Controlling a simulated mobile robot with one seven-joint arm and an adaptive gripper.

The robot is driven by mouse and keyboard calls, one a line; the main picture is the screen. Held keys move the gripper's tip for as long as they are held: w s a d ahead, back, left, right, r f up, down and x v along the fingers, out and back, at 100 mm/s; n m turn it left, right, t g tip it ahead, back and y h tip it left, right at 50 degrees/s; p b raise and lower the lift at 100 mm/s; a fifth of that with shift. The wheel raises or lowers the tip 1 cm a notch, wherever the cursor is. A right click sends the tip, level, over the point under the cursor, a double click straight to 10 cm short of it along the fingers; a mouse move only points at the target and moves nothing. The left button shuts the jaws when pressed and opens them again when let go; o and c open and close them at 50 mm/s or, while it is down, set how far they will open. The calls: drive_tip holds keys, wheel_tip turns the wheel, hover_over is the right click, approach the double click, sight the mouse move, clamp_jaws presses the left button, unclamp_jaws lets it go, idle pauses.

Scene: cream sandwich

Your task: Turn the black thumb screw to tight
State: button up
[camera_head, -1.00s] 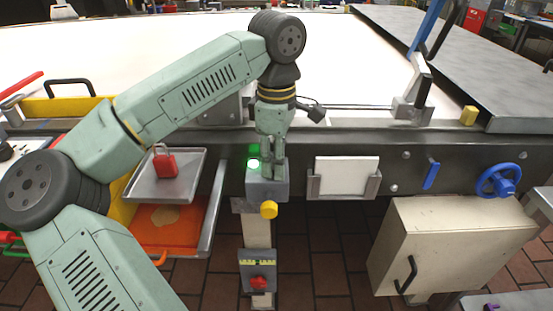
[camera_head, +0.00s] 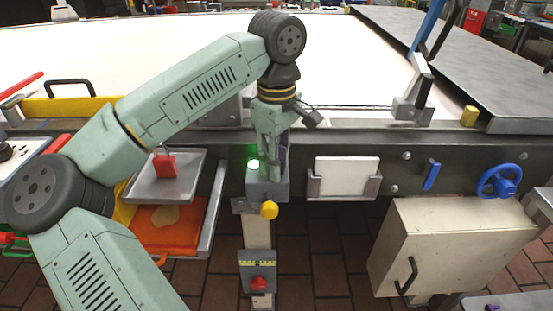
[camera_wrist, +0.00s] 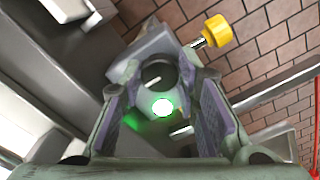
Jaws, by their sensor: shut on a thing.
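The black thumb screw (camera_wrist: 159,70) is a round dark knob with a white pointer line, seen from above in the wrist view. It sits on top of a grey block (camera_head: 267,191) on the front of the machine. My gripper (camera_wrist: 156,84) points down with its fingertips on both sides of the knob, shut on it. In the head view my gripper (camera_head: 273,170) stands upright over the block and hides the knob. A lit green lamp (camera_wrist: 162,107) is beside the knob and also shows in the head view (camera_head: 253,164).
A yellow knob (camera_head: 269,209) sticks out of the block's front. A tray with a red padlock (camera_head: 165,164) is to the left, and a white plate (camera_head: 346,177) in a holder is to the right. A blue handwheel (camera_head: 498,181) is farther right.

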drive_tip(key=o, duration=1.2)
drive_tip(key=shift+c, duration=0.2)
wheel_tip(320, 180, up, 12)
